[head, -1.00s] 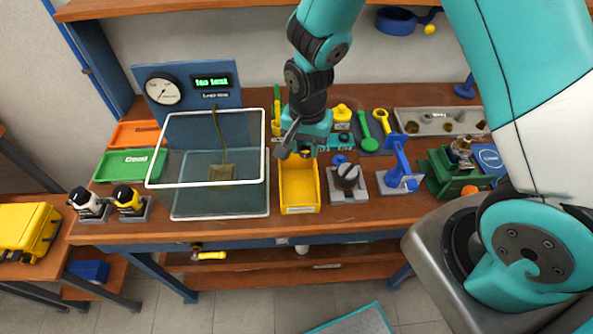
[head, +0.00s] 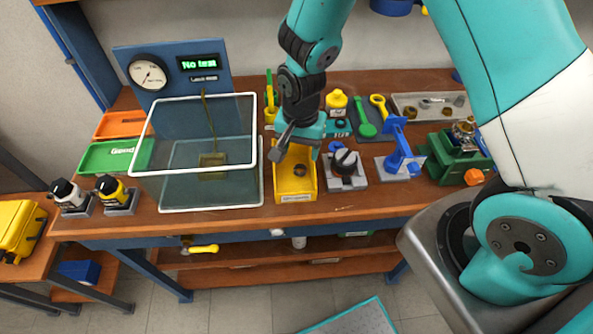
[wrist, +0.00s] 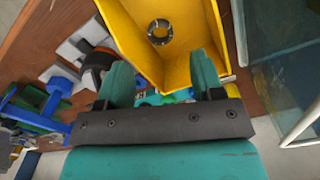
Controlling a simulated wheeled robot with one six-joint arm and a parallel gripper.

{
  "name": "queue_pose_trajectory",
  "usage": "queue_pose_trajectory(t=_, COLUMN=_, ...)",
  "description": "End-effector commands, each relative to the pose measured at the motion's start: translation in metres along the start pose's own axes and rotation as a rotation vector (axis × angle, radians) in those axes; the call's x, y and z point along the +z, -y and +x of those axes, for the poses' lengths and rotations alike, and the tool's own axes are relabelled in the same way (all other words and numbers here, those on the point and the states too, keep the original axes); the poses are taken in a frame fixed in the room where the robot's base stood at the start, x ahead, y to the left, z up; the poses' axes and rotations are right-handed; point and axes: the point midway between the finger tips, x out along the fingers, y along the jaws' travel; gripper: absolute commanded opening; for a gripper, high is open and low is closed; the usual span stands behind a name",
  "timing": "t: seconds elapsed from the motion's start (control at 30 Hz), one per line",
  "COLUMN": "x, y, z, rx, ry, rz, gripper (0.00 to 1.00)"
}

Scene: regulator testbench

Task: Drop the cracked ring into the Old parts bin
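The cracked ring (head: 300,170) is a small dark metal ring, and it lies on the floor of the yellow bin (head: 296,197) at the bench's front middle. The wrist view also shows the ring (wrist: 160,32) inside the yellow bin (wrist: 200,20), apart from my fingers. No crack can be made out at this size, and the bin's front label is too small to read. My gripper (head: 300,143) is above the rear of the bin. In the wrist view my gripper (wrist: 162,80) has its two teal fingers spread with nothing between them.
A black-knobbed fixture (head: 345,165), a blue stand (head: 398,150) and a green vise (head: 455,158) stand to the right. Green (head: 115,157) and orange trays lie at left.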

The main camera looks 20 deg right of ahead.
Motion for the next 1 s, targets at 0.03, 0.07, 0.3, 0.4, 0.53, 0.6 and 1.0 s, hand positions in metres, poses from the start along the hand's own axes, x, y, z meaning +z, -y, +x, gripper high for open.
queue_pose_trajectory(t=0.03, x=0.000, y=0.000, z=0.000, rx=0.000, ry=0.000, rz=0.000, gripper=0.60)
queue_pose_trajectory(t=0.07, x=0.000, y=0.000, z=0.000, rx=0.000, ry=0.000, rz=0.000, gripper=0.60)
queue_pose_trajectory(t=0.3, x=0.000, y=0.000, z=-0.002, rx=-0.001, ry=-0.001, rz=0.000, gripper=0.60)
queue_pose_trajectory(t=0.4, x=-0.001, y=0.001, z=-0.012, rx=-0.003, ry=-0.002, rz=0.000, gripper=0.60)
queue_pose_trajectory(t=0.53, x=-0.001, y=0.001, z=-0.036, rx=-0.006, ry=-0.004, rz=0.000, gripper=0.60)
queue_pose_trajectory(t=0.6, x=-0.001, y=0.001, z=-0.053, rx=-0.008, ry=-0.006, rz=0.000, gripper=0.60)
queue_pose_trajectory(t=1.0, x=0.000, y=0.000, z=-0.148, rx=-0.005, ry=-0.003, rz=0.000, gripper=0.60)
